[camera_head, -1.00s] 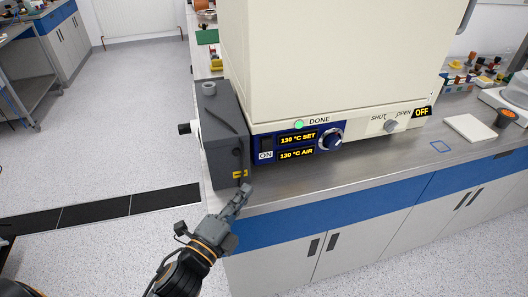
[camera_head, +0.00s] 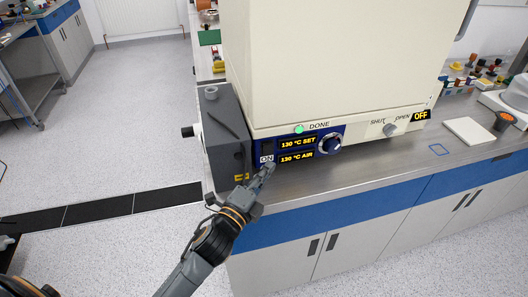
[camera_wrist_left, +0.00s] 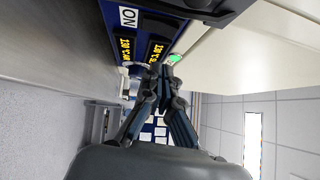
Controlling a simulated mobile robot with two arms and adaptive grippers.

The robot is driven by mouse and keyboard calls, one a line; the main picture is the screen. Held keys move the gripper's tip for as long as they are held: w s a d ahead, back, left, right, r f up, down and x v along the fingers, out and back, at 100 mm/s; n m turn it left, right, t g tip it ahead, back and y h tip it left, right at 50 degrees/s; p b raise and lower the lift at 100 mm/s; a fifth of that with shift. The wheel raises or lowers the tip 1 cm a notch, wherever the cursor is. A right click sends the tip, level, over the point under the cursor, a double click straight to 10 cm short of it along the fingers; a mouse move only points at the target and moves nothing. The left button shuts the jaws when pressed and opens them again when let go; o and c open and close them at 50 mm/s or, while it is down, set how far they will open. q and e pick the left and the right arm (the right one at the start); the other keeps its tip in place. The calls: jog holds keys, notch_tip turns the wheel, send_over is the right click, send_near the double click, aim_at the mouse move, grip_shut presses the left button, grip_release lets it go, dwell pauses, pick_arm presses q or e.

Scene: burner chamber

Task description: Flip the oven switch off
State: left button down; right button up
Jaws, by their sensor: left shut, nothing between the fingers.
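The oven (camera_head: 330,60) is a large cream box on the bench. Its blue control panel (camera_head: 318,151) shows 130 °C SET and 130 °C AIR, with a green DONE lamp lit above. The dark oven switch (camera_head: 267,147) is at the panel's left end, above an ON label. My left gripper (camera_head: 268,168) is shut and empty, just in front of and below the ON label; I cannot tell if it touches the panel. My right gripper is out of view.
A dark grey box (camera_head: 225,135) with a knob stands left of the panel. A round dial (camera_head: 329,144) and a SHUT/OPEN knob (camera_head: 389,130) are to the right. The steel bench top (camera_head: 370,160) in front is mostly clear.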

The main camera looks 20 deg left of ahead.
aim_at(270, 147)
pick_arm(q)
jog(key=shift+w+a+r+p, duration=0.1)
jog(key=shift+w+a+p, duration=0.2)
jog(key=shift+w, duration=0.4)
jog(key=shift+w+a+r+p, duration=0.15)
jog(key=shift+w+a, duration=0.2)
jog(key=shift+w, duration=0.35)
jog(key=shift+w+a+r+p, duration=0.1)
jog(key=shift+w+a+p, duration=0.2)
jog(key=shift+w, duration=0.4)
jog(key=shift+w+a+r+p, duration=0.15)
jog(key=shift+r+p, duration=0.2)
jog(key=shift+p, duration=0.55)
jog(key=shift+f, duration=0.3)
